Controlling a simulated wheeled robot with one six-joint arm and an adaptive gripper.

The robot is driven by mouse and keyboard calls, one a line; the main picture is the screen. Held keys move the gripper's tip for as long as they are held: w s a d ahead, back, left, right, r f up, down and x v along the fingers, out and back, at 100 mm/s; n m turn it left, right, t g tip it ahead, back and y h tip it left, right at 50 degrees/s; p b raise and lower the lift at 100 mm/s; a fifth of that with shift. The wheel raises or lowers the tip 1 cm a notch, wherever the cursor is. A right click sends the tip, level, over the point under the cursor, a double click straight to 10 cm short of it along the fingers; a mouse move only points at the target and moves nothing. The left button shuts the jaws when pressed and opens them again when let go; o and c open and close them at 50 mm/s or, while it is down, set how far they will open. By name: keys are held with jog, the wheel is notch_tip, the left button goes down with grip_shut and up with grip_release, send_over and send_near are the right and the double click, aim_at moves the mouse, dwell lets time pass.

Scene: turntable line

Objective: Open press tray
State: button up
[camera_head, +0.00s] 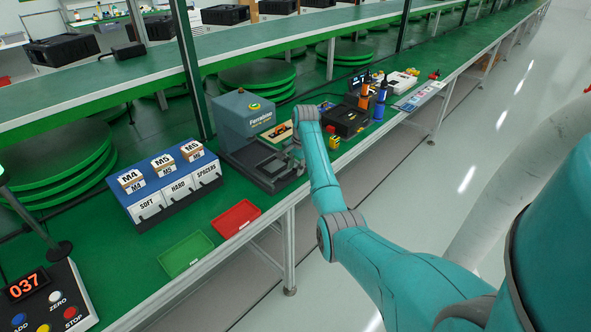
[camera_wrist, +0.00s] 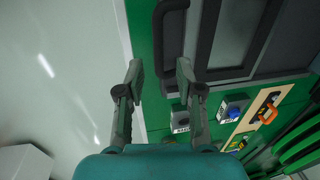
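The grey press (camera_head: 243,122) stands on the green table in the head view, with its low dark tray section (camera_head: 272,180) at the front. In the wrist view, the tray's dark handle (camera_wrist: 158,45) is a curved bar beside a grey framed panel (camera_wrist: 228,35). In the head view, my wrist hides most of my gripper at the tray's right side.
A blue knob (camera_wrist: 236,105), a grey control (camera_wrist: 180,120) and a wooden board with an orange part (camera_wrist: 262,116) sit near the press. Red (camera_head: 236,218) and green (camera_head: 186,254) trays and a blue bin rack (camera_head: 168,190) lie left. The floor in front is clear.

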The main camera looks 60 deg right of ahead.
notch_tip(320, 180, up, 10)
jog(key=s, duration=0.1)
jog(key=shift+s+a+r, duration=0.2)
jog(key=shift+s+r, duration=0.05)
jog(key=shift+s, duration=0.15)
jog(key=shift+s, duration=0.1)
dwell(0.4)
